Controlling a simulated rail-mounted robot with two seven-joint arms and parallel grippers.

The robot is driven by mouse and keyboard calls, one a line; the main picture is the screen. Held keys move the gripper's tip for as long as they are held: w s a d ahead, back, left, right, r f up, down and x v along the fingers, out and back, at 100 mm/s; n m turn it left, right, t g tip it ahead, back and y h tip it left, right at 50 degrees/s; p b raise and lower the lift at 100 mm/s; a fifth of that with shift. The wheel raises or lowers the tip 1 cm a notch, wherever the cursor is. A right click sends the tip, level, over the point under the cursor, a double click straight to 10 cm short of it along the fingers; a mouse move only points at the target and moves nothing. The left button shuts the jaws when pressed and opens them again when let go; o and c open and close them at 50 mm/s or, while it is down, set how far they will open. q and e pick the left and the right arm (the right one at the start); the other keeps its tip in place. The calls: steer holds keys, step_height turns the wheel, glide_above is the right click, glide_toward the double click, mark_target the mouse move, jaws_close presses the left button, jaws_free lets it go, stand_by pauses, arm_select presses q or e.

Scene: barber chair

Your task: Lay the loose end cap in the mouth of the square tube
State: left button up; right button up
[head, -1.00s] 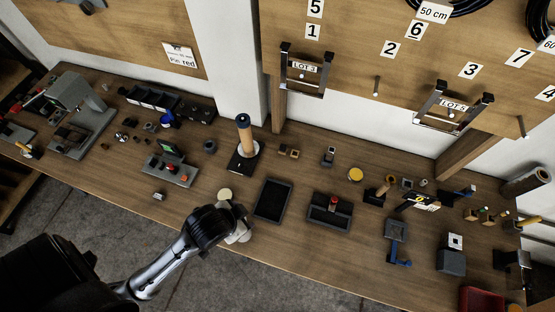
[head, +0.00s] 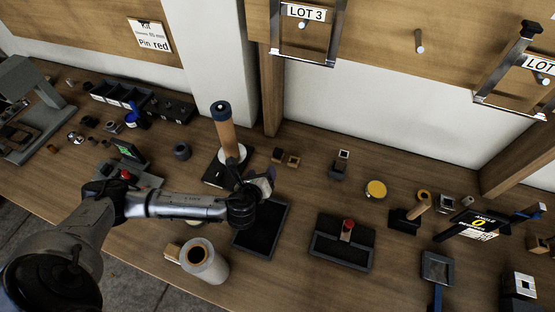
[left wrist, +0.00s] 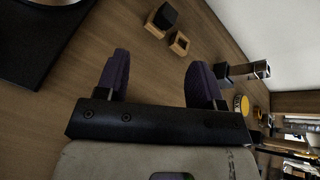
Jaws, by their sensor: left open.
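A small black cap (head: 278,154), which looks like the loose end cap, sits on a wooden block on the bench. It also shows at the top of the left wrist view (left wrist: 166,15). A short silver square tube (head: 343,155) stands in a dark holder to its right. In the left wrist view the tube (left wrist: 261,69) shows beyond the right finger. My left gripper (head: 265,179) is above the bench, just in front of the cap. Its two dark fingers (left wrist: 160,65) are apart with nothing between them. My right gripper is out of view.
A wooden block with a dark recess (head: 293,160) stands beside the cap. A tall post with a roll (head: 223,130) stands left of my gripper. A black tray (head: 262,232) lies in front, and a yellow round tin (head: 376,189) to the right. Bare bench lies between tray and blocks.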

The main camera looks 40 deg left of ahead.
mark_target(277, 153)
arm_select(q)
steer(key=m, duration=0.5)
steer(key=shift+w+d+f+t, duration=0.15)
steer(key=shift+w+t, duration=0.1)
steer(key=shift+t, duration=0.15)
steer(key=shift+m, duration=0.4)
steer(key=shift+w+f+h, duration=0.1)
steer(key=shift+w+h, duration=0.15)
steer(key=shift+h, duration=0.05)
steer(key=shift+m, duration=0.3)
steer(key=b+x, duration=0.2)
steer(key=x, duration=0.5)
steer(key=shift+w+f, duration=0.1)
steer(key=shift+w, duration=0.25)
steer(key=shift+a+r+b+x, duration=0.15)
steer(key=shift+b+x, duration=0.3)
steer(key=shift+x, duration=0.95)
steer(key=shift+a+r+b+x, duration=0.1)
steer(key=shift+b+x, duration=0.35)
steer(key=shift+x, duration=0.95)
steer(key=shift+c, duration=0.3)
